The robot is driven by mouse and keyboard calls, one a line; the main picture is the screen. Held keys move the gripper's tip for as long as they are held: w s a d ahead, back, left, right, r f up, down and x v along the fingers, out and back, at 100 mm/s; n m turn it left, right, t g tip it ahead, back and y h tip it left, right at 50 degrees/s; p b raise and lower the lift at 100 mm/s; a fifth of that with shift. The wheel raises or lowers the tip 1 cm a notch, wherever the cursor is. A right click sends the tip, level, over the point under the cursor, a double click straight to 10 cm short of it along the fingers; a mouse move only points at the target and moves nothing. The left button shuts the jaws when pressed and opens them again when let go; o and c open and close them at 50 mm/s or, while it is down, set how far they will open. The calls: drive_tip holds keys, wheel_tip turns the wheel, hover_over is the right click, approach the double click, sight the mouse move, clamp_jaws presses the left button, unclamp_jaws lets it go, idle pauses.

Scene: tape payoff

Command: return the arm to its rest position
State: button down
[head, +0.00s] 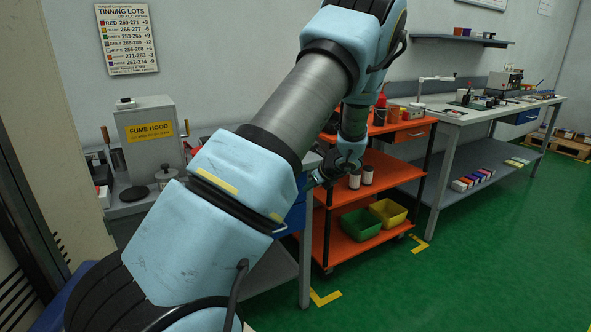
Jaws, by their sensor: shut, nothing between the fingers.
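My arm crosses the picture from the lower left to the top centre, then bends down. At its end my gripper (313,182) shows small and dark in front of the orange cart, partly merged with the wrist behind it. It is shut, and I see nothing held in it. It is beside two small dark bottles with pale labels (361,178) on the cart's middle shelf; whether it touches anything there I cannot tell. My forearm hides part of the bench and cart.
The orange cart (405,172) carries red containers on top and green (360,224) and yellow (388,213) bins below. A fume hood (150,128) stands on the left bench. A long workbench (462,112) is at the right. Green floor (480,260) is clear at the lower right.

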drive_tip(key=s+a+r+n+g, duration=0.4)
drive_tip(key=s+a+r+n, duration=0.1)
drive_tip(key=s+a+n, duration=0.6)
drive_tip(key=s+a+r+n+g+h, duration=0.1)
drive_tip(key=s+a+r+n+h, duration=0.1)
drive_tip(key=s+n, duration=0.6)
drive_tip(key=s+a+r+n+g+h, duration=0.1)
drive_tip(key=s+a+r+n+h, duration=0.1)
drive_tip(key=s+n, duration=0.6)
drive_tip(key=shift+s+a+r+h, duration=0.3)
drive_tip(key=shift+s+a+r, duration=0.15)
drive_tip(key=shift+s+a, duration=0.75)
